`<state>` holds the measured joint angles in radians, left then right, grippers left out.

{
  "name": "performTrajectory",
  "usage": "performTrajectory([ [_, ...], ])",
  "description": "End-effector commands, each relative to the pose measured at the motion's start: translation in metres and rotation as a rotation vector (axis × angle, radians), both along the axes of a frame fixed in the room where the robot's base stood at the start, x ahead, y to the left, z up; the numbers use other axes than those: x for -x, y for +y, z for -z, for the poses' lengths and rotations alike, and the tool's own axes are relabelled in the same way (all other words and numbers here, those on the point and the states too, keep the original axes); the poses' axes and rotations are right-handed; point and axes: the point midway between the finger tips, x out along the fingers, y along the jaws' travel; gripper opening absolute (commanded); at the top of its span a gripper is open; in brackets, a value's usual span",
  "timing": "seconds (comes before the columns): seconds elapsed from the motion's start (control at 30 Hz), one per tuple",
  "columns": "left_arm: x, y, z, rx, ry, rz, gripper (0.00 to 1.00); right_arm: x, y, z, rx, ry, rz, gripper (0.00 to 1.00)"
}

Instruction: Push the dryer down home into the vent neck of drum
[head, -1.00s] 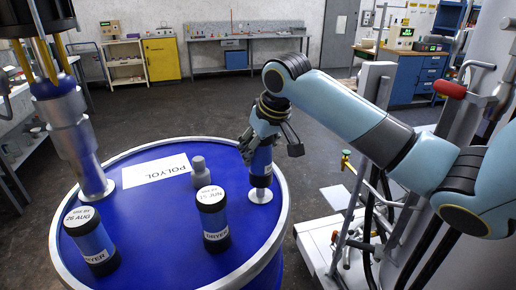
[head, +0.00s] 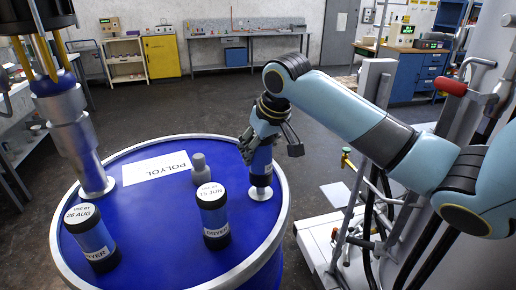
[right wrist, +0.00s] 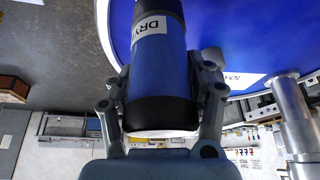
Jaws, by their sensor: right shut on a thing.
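The blue drum (head: 150,262) has a white POLYOL label on its lid. A blue dryer with black ends (head: 262,166) stands roughly upright over the white vent neck (head: 261,193) at the lid's right side. My right gripper (head: 268,143) is shut around its upper part. In the right wrist view the fingers (right wrist: 165,80) sit on both sides of the dryer (right wrist: 158,65). I cannot tell how deep its lower end sits in the neck. My left gripper is out of view.
Two more dryers stand on the lid, one marked 15 JUN (head: 213,217) and one marked 26 AUG (head: 92,240). A small grey bottle-shaped piece (head: 201,170) stands between label and neck. A metal pump tube (head: 78,140) rises at the lid's left.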

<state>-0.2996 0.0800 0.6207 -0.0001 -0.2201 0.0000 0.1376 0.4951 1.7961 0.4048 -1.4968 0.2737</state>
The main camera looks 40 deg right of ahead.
Motion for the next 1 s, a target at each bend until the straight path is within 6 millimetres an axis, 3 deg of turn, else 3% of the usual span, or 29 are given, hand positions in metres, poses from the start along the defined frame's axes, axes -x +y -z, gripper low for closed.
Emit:
performTrajectory([
  [1.0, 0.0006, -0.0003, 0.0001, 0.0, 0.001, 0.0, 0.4, -0.0004, 0.0, 0.0054, 0.0, -0.001, 0.0, 0.12],
])
